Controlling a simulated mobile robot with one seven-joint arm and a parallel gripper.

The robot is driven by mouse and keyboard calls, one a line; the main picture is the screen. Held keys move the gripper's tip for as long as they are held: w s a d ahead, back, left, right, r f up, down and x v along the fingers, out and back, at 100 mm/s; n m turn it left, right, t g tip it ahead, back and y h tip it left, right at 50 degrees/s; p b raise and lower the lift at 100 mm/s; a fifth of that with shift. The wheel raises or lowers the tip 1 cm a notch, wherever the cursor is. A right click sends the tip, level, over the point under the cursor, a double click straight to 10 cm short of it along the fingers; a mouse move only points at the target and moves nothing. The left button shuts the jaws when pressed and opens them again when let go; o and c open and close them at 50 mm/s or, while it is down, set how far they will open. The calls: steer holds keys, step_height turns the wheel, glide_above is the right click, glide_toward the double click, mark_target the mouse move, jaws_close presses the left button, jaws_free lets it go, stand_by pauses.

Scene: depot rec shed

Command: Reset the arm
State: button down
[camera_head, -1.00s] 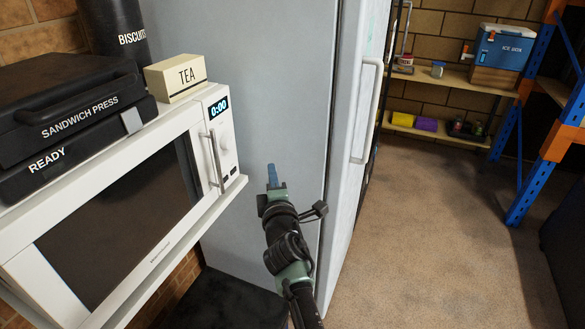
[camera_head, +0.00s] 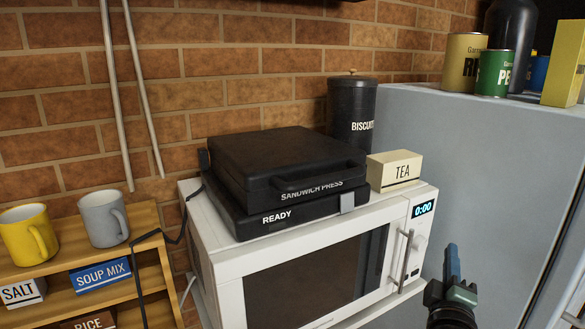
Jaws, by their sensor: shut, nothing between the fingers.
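My gripper (camera_head: 453,264) shows at the lower right, with its blue fingers pointing up. The fingers are together and nothing is between them. It is in front of the grey fridge side (camera_head: 460,150), to the right of the microwave's handle (camera_head: 407,256). It appears apart from both. The rest of my arm runs out of the bottom of the view.
The white microwave (camera_head: 228,270) has a closed door and carries a black sandwich press (camera_head: 280,160), a tea box (camera_head: 394,169) and a biscuit canister (camera_head: 352,105). A wooden shelf (camera_head: 150,262) at left holds a yellow mug (camera_head: 25,237) and a grey mug (camera_head: 103,219). Tins (camera_head: 463,62) stand on the fridge.

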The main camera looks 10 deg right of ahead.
steer(key=s+a+r+m+t+y, duration=0.2)
steer(key=a+r+m+t, duration=0.1)
steer(key=a+r, duration=0.9)
steer(key=s+a+r+m+t+y, duration=0.2)
steer(key=a+r+m+t, duration=0.1)
steer(key=a+r, duration=0.85)
steer(key=s+a+r+m+t+y, duration=0.1)
steer(key=s+a+r+t+y, duration=0.1)
steer(key=s+a+r, duration=0.3)
steer(key=s+a+r+m+t+y+p, duration=0.1)
steer(key=s+a+r+t+y, duration=0.1)
steer(key=s+a+r, duration=0.3)
steer(key=s+r+y, duration=0.1)
steer(key=s+r, duration=0.3)
steer(key=s, duration=0.1)
steer(key=shift+s+a+r+m+y, duration=0.2)
steer(key=shift+s+a+m+y, duration=0.1)
steer(key=shift+s+m+y, duration=0.1)
